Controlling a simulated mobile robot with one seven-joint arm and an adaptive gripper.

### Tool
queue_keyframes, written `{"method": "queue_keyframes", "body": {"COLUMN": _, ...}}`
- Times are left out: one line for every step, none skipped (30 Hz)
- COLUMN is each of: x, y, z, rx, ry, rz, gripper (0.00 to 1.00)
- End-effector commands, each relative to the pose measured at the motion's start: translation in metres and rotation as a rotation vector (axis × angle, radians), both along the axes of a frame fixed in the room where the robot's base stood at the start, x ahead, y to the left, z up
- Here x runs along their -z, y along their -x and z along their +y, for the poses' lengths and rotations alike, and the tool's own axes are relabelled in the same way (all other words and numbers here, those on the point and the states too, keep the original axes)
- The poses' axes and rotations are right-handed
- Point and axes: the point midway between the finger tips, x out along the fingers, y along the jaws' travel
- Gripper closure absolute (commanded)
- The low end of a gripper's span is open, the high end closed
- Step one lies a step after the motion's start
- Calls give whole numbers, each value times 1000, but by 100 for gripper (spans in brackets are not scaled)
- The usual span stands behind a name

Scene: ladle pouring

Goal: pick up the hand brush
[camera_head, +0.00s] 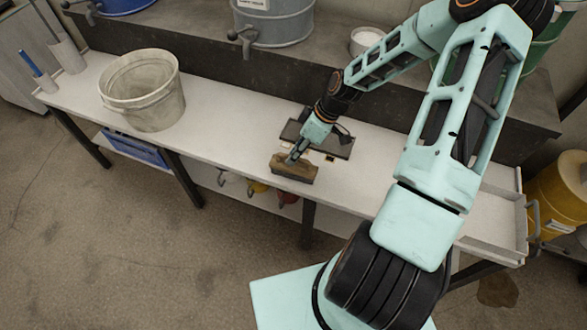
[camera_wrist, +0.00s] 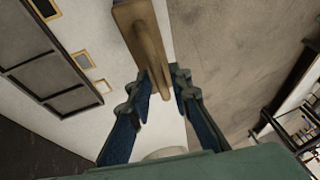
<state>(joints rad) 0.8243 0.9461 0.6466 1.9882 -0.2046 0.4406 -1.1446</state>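The hand brush (camera_head: 294,168) is a brown wooden block lying near the front edge of the pale bench in the head view. In the wrist view the brush (camera_wrist: 137,20) is at the top middle, with a narrow wooden grip pointing down towards my gripper. My gripper (camera_head: 296,154) is right at the brush, over its back side. In the wrist view the two blue-padded fingers of my gripper (camera_wrist: 163,84) are apart, one on each side of the grip. A small gap shows at the right finger; contact at the left is unclear. The bristles are hidden.
A dark divided tray (camera_head: 335,147) lies just behind the brush, close to my gripper. A grey bucket (camera_head: 150,105) stands to the left on the bench (camera_head: 225,135). A metal tub (camera_head: 272,24) stands on the raised ledge behind. The bench between bucket and tray is clear.

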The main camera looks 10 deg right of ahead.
Motion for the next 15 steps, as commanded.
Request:
{"method": "queue_keyframes", "body": {"x": 8, "y": 0, "z": 3, "rx": -1, "ry": 0, "rz": 1, "gripper": 81}}
{"method": "queue_keyframes", "body": {"x": 11, "y": 0, "z": 5, "rx": -1, "ry": 0, "rz": 1, "gripper": 81}}
{"method": "queue_keyframes", "body": {"x": 14, "y": 0, "z": 6, "rx": -2, "ry": 0, "rz": 2, "gripper": 81}}
{"method": "queue_keyframes", "body": {"x": 16, "y": -1, "z": 7, "rx": -1, "ry": 0, "rz": 1, "gripper": 81}}
{"method": "queue_keyframes", "body": {"x": 17, "y": -1, "z": 7, "rx": 0, "ry": 0, "rz": 0, "gripper": 81}}
{"method": "queue_keyframes", "body": {"x": 18, "y": -1, "z": 8, "rx": 0, "ry": 1, "rz": -1, "gripper": 81}}
{"method": "queue_keyframes", "body": {"x": 19, "y": -1, "z": 8, "rx": 0, "ry": 1, "rz": -1, "gripper": 81}}
{"method": "queue_keyframes", "body": {"x": 19, "y": -1, "z": 8, "rx": 1, "ry": 1, "rz": -1, "gripper": 81}}
{"method": "queue_keyframes", "body": {"x": 19, "y": -1, "z": 8, "rx": 1, "ry": 1, "rz": -1, "gripper": 81}}
{"method": "queue_keyframes", "body": {"x": 18, "y": -1, "z": 8, "rx": 1, "ry": 1, "rz": -1, "gripper": 81}}
{"method": "queue_keyframes", "body": {"x": 18, "y": -1, "z": 8, "rx": 1, "ry": 2, "rz": -1, "gripper": 81}}
{"method": "queue_keyframes", "body": {"x": 18, "y": -1, "z": 8, "rx": 1, "ry": 2, "rz": -1, "gripper": 81}}
{"method": "queue_keyframes", "body": {"x": 18, "y": -1, "z": 8, "rx": 1, "ry": 2, "rz": -1, "gripper": 84}}
{"method": "queue_keyframes", "body": {"x": 18, "y": -1, "z": 8, "rx": 0, "ry": 1, "rz": 0, "gripper": 87}}
{"method": "queue_keyframes", "body": {"x": 18, "y": -1, "z": 8, "rx": 0, "ry": 1, "rz": 0, "gripper": 91}}
